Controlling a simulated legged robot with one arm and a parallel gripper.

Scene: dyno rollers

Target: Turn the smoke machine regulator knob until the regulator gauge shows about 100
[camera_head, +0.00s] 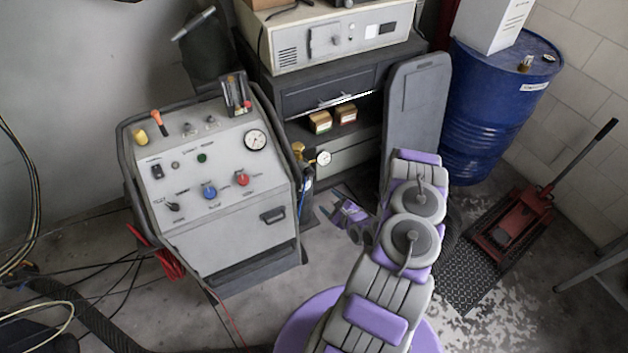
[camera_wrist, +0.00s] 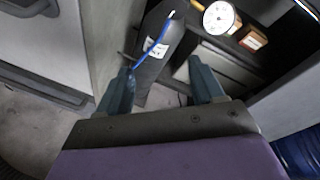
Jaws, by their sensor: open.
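The smoke machine (camera_head: 215,185) is a grey console at the left with a sloped panel of knobs and a round panel gauge (camera_head: 256,140). Beside its right edge, a small white regulator gauge (camera_head: 323,158) sits by brass fittings (camera_head: 307,170) on a dark bottle. The gauge also shows at the top of the wrist view (camera_wrist: 218,17), its reading too small to tell. I cannot clearly make out the regulator knob. My gripper (camera_head: 350,214) is open and empty, low in front of the bottle and cabinet. In the wrist view, the dark bottle (camera_wrist: 160,58) stands beyond the spread fingers.
A dark cabinet (camera_head: 310,95) with small boxes stands behind the bottle. A grey board (camera_head: 416,110) leans by a blue drum (camera_head: 500,105). A red floor jack (camera_head: 510,225) is at the right. Cables lie at the left.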

